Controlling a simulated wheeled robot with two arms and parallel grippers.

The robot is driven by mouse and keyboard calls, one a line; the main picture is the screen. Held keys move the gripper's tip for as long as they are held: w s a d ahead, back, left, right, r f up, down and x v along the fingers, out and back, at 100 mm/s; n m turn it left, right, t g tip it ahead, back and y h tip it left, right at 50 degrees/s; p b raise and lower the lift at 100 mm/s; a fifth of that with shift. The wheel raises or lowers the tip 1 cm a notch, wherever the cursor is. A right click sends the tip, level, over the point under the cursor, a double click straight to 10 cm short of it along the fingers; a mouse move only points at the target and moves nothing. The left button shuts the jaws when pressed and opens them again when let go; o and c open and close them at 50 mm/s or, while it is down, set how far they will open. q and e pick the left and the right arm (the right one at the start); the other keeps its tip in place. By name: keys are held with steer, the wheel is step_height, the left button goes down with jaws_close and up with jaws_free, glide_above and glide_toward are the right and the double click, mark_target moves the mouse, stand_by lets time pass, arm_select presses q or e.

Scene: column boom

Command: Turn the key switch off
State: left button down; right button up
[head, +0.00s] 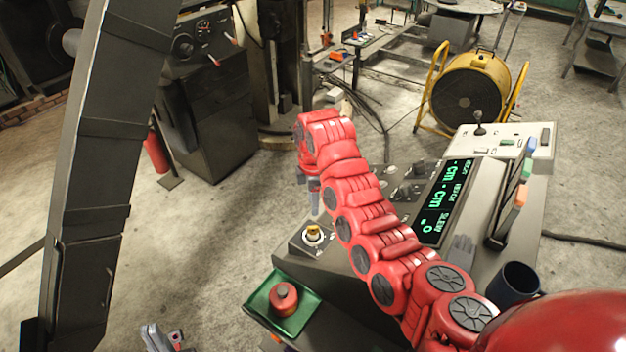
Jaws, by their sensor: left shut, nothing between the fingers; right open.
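What looks like the key switch (313,233), a small yellowish knob on a pale round plate, sits at the left corner of the dark console (345,262). Its exact turned position is too small to read. My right gripper (314,200), at the end of the red arm, points down just above and behind the switch in the head view. It is open, and its fingers are partly hidden by the wrist. My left gripper (162,338) is low at the bottom edge, left of the console, shut and empty.
A lit display (440,205), a pen holder (505,205) and a dark mug (514,283) are to the right. My red arm crosses over the console.

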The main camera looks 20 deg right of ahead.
steer(key=shift+r+b, duration=0.7)
steer(key=shift+r, duration=2.2)
